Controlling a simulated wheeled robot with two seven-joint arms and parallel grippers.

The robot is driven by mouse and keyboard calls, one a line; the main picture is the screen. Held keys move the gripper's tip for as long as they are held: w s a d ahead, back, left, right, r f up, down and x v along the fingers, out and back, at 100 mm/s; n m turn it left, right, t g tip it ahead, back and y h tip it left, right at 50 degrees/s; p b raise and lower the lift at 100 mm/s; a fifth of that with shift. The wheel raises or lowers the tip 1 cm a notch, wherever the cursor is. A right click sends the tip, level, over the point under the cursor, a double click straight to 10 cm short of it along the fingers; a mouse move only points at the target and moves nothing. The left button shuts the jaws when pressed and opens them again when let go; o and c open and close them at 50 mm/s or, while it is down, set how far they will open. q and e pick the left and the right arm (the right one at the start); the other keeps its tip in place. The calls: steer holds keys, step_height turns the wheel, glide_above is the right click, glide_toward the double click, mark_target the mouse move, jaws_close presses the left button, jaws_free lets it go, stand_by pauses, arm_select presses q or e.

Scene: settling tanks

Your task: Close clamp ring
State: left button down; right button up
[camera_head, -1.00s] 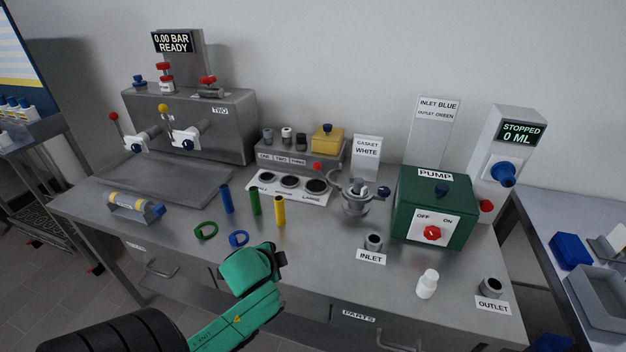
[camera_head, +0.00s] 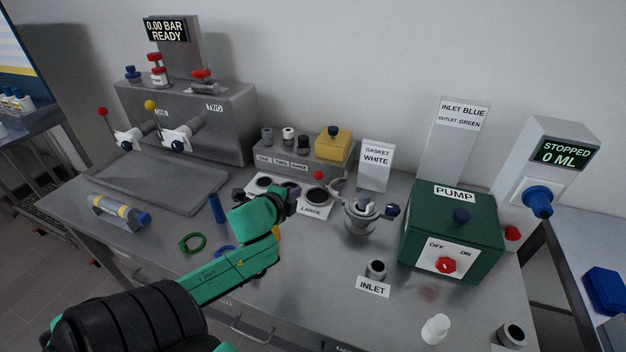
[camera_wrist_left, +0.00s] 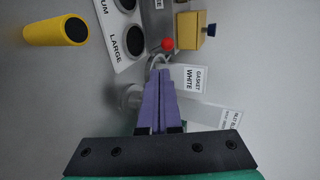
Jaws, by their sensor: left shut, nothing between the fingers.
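The clamp ring (camera_head: 339,188) is a bare-metal ring on a metal housing (camera_head: 362,218) near the middle of the bench. Its curved arm stands out to the left, swung open. A red ball (camera_head: 318,174) shows by the arm's end; I cannot tell whether it is joined to it. My right gripper is out of view.
The green pump (camera_head: 452,235) stands right of the housing, with the inlet port (camera_head: 376,270) in front. A gasket sign (camera_head: 376,165) stands behind it. A yellow tube (camera_wrist_left: 55,30) is near my wrist.

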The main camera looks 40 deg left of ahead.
arm_select(q)
glide_toward(317, 178)
steer(key=p+x, duration=0.1)
steer(key=x, duration=0.5)
steer(key=shift+w+a+f, duration=0.1)
steer(key=shift+w+f, duration=0.15)
steer(key=shift+w, duration=0.05)
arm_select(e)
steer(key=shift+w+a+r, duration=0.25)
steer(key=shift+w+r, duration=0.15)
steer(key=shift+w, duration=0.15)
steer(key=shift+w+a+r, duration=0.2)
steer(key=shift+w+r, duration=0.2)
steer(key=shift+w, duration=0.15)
arm_select(q)
steer(key=shift+s, duration=0.1)
